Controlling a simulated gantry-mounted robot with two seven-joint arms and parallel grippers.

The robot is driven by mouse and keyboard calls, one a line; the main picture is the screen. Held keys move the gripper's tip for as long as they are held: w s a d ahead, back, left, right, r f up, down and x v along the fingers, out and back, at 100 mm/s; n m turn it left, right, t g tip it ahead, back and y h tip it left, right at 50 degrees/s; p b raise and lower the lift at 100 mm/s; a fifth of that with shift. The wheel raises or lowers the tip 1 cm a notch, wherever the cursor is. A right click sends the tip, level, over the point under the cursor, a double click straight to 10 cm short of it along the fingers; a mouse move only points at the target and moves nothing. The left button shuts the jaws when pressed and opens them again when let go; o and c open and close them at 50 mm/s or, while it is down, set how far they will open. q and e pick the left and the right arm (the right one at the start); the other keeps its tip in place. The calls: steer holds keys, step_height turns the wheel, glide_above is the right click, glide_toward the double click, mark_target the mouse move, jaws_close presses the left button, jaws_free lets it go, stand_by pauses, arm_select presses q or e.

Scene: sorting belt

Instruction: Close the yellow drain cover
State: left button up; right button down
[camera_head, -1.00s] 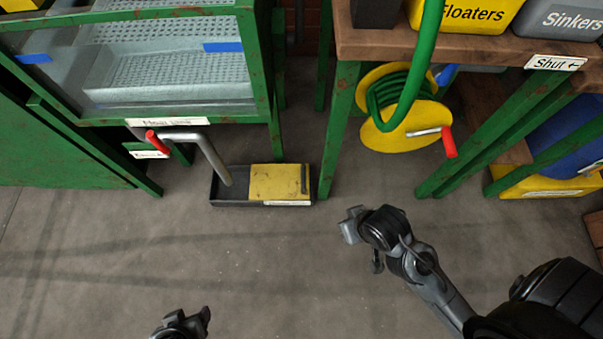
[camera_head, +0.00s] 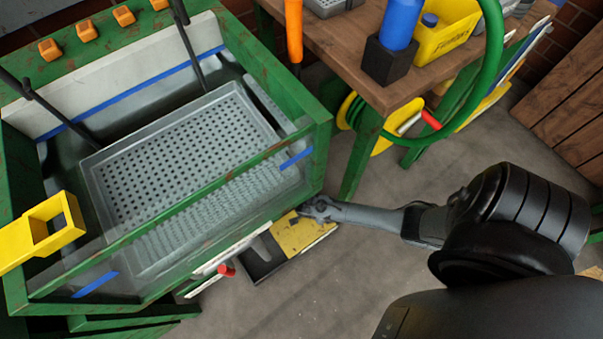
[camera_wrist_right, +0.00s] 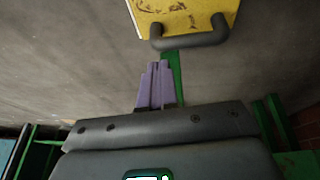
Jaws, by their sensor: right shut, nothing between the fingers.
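The yellow drain cover (camera_head: 312,237) lies over the right part of a dark floor tray (camera_head: 262,268). The tray's left part is uncovered, and the sink's front edge hides some of it. My right gripper (camera_head: 306,208) is at the far edge of the cover. In the right wrist view the cover (camera_wrist_right: 180,12) shows at the top, with a dark grey bar handle (camera_wrist_right: 190,40). There my right gripper's fingers (camera_wrist_right: 157,68) are shut and empty, pointing at the handle with a visible gap. My left gripper is out of view.
A green-framed sink (camera_head: 225,262) with a perforated grey tray (camera_head: 185,150) fills the left. A wooden bench (camera_head: 345,75) stands behind, with a yellow hose reel (camera_head: 400,120). Floor right of the cover is clear.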

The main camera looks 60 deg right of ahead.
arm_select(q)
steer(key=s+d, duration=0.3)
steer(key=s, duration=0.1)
arm_select(e)
steer(key=w+d+r, duration=0.3)
steer(key=d, duration=0.1)
steer(key=shift+t, duration=0.4)
steer(key=f+b, duration=0.2)
steer(key=f, duration=0.1)
steer(key=f+b, duration=0.2)
steer(key=shift+w+a, duration=0.1)
steer(key=shift+w, duration=0.2)
steer(key=d+f+b, duration=0.1)
steer(key=s+f+b, duration=0.1)
steer(key=f, duration=0.1)
steer(key=shift+s+d+b, duration=0.15)
steer(key=shift+d+b, duration=0.15)
steer(key=shift+d, duration=0.1)
steer(key=shift+w+a+f, duration=0.1)
steer(key=shift+w+f, duration=0.1)
steer(key=shift+f, duration=0.05)
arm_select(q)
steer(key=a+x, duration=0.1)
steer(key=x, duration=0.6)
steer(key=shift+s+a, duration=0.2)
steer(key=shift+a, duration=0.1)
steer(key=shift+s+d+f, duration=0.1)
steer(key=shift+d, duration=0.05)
arm_select(e)
steer(key=shift+s, duration=0.15)
